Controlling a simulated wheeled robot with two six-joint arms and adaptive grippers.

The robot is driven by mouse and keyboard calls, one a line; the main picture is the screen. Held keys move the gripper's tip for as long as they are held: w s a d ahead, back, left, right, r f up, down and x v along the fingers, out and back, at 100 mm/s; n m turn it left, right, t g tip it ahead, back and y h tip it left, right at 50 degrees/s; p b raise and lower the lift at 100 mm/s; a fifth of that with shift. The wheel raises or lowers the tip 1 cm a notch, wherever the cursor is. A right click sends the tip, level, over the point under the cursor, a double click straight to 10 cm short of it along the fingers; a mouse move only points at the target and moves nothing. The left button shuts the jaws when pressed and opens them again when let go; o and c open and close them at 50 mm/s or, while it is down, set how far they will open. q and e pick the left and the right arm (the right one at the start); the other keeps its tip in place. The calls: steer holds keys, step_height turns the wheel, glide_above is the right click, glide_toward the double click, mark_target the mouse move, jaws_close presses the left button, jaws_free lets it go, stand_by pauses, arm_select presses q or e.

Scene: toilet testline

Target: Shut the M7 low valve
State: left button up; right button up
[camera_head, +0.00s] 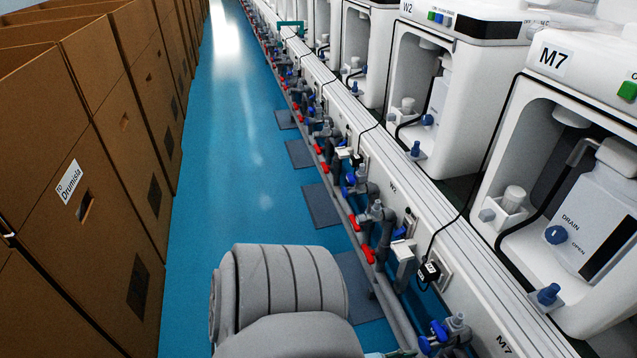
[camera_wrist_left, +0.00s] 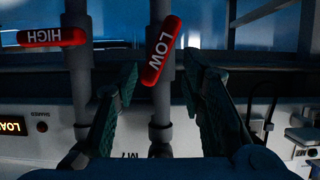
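In the left wrist view, the red LOW valve handle (camera_wrist_left: 161,51) lies at a slant over a vertical grey pipe, its top end leaning right. My left gripper (camera_wrist_left: 160,82) is open, with one green-grey finger on each side of that pipe. The handle's lower end is between the fingertips, with gaps visible; I cannot tell its depth relative to them. The red HIGH handle (camera_wrist_left: 52,37) lies crosswise on the neighbouring pipe to the left. In the head view, the M7 machine (camera_head: 575,150) stands at right; its red handles do not show there. My right gripper is not in view.
Blue-handled M7 fittings (camera_head: 440,335) are at the head view's bottom edge. W2's red handles (camera_head: 368,253) sit on the pipe row farther back. Cardboard boxes (camera_head: 110,130) line the left.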

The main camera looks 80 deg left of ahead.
arm_select(q)
steer(key=s+r+g+p, duration=0.4)
steer(key=s+g+p, duration=0.1)
steer(key=s+p, duration=0.7)
steer(key=s+r+g+p, duration=0.5)
steer(key=s+g+p, duration=0.1)
steer(key=s+p, duration=0.6)
steer(key=shift+s+d+r+y+p, duration=0.3)
steer(key=shift+d+p, duration=0.1)
steer(key=shift+p, duration=0.55)
steer(key=shift+c, duration=0.4)
